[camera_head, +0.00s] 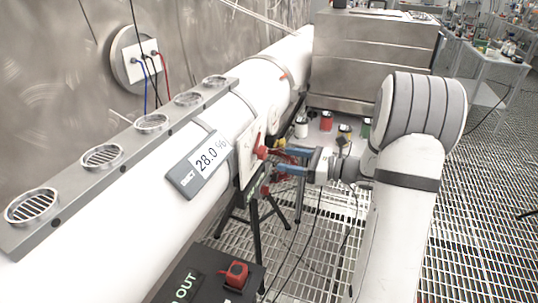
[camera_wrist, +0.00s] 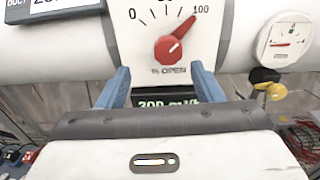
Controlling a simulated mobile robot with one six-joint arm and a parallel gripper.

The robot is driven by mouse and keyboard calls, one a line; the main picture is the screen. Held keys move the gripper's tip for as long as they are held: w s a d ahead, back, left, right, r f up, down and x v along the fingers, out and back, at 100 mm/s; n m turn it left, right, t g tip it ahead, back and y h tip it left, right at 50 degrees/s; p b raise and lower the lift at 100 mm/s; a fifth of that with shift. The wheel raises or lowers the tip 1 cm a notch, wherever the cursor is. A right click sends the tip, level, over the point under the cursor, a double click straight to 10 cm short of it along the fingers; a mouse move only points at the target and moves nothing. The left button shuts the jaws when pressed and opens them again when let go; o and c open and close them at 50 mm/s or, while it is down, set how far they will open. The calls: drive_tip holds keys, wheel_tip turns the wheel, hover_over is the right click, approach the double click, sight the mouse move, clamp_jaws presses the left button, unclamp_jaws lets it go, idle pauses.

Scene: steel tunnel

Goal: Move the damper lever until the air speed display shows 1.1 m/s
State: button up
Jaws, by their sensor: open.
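The damper lever (camera_wrist: 172,48) is a red knob with a pointer on a white scale plate (camera_wrist: 130,48) marked 0, 100 and "% OPEN". It points up and right, towards 100. It also shows as red in the head view (camera_head: 261,152). My gripper (camera_wrist: 162,76) is open, its blue fingers to either side of the lever's lower part, with gaps on both sides; in the head view my gripper (camera_head: 274,161) is at the plate. A display (camera_head: 203,163) on the duct seems to read 28.0 %. A dark sign (camera_wrist: 165,101) is partly hidden below the lever.
A round gauge (camera_wrist: 285,40) with a yellow and black fitting (camera_wrist: 267,82) is right of the plate. The white duct (camera_head: 150,228) runs along the wall. A black box with a red switch (camera_head: 236,274) stands in front. Grated floor (camera_head: 310,240) lies below.

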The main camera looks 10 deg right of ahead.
sight(266, 153)
drive_tip(key=shift+m+t, duration=0.3)
drive_tip(key=x, duration=0.7)
drive_tip(key=shift+w, duration=0.45)
drive_tip(key=shift+c, duration=0.3)
drive_tip(key=shift+d+f, duration=0.1)
drive_tip(key=c, duration=0.9)
